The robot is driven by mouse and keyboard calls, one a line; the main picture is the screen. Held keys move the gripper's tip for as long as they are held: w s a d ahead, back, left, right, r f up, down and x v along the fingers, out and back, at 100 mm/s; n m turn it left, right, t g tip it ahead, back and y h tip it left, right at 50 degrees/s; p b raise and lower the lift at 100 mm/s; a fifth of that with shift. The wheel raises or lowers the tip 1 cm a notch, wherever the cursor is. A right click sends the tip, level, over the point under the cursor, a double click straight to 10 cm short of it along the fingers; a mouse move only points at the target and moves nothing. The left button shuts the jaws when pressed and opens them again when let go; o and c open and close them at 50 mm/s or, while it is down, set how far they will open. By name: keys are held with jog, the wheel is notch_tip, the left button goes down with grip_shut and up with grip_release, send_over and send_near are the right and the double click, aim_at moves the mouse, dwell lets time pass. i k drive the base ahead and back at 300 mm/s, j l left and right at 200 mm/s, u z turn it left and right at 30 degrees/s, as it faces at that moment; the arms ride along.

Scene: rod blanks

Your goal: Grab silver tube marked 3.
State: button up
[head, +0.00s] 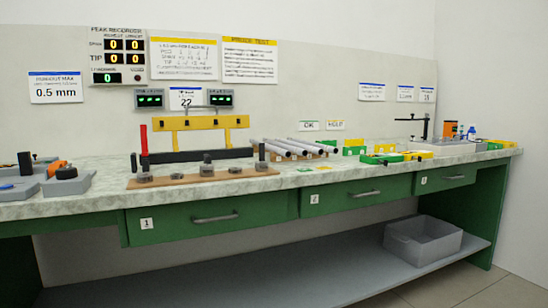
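Several silver tubes (300,147) lie side by side on the workbench, a little right of the middle in the head view. They lie slanted on a low brown support. They are too small here for any number on them to be read, so I cannot tell which is marked 3. My gripper is not in view.
The stone-topped bench (330,176) has green drawers. Left of the tubes are a yellow bracket fixture (202,123) and a wooden board (150,182) with dark metal pieces. Yellow and green bins (380,158) stand to the right. A grey tub (422,242) sits on the lower shelf.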

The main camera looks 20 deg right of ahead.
aim_at(297, 151)
jog(key=i+l+z, duration=0.2)
jog(key=l, duration=0.3)
jog(key=i+l+z, duration=0.2)
jog(key=i+l, duration=0.2)
